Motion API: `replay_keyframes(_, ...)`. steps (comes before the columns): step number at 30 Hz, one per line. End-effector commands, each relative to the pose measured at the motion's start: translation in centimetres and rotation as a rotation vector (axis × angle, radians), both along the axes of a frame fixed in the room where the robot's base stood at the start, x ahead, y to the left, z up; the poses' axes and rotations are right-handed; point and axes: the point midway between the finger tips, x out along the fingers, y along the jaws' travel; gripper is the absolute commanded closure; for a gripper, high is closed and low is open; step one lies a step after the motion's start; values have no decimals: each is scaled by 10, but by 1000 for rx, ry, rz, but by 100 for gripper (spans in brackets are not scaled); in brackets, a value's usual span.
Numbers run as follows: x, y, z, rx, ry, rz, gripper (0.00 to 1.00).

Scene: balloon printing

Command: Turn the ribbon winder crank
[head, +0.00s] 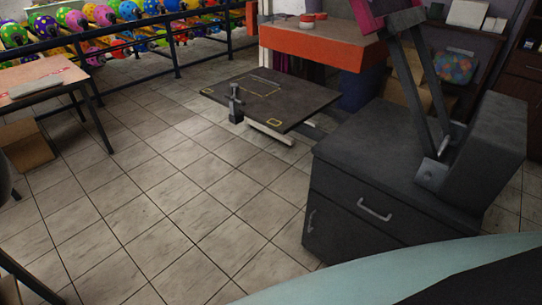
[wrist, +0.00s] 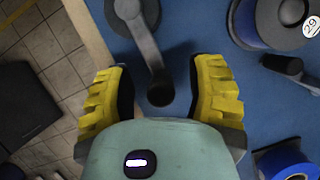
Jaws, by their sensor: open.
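In the wrist view, my gripper (wrist: 161,66) is open, with a ridged yellow finger on each side. A dark grey crank (wrist: 146,42) runs down from a round hub at the top edge to a round knob (wrist: 160,92) at its lower end. No contact shows, and I cannot tell how deep the fingers reach. The crank is over a blue surface (wrist: 190,25). My gripper and the crank do not show in the head view.
A dark spool (wrist: 268,20) marked 29, a second crank (wrist: 288,68) and a blue ribbon roll (wrist: 287,162) are to the right in the wrist view. The head view shows open tiled floor (head: 190,190), a dark cabinet (head: 340,200) and a low black platform (head: 285,98).

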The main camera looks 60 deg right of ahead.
Motion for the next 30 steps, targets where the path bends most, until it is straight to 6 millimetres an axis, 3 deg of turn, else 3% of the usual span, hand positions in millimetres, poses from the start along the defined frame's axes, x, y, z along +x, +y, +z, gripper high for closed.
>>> replay_keyframes(5,8,-2,14,1,-3,-3,46)
replay_keyframes(14,26,-10,59,2,-6,-7,46)
replay_keyframes(30,40,-15,96,6,0,-5,46)
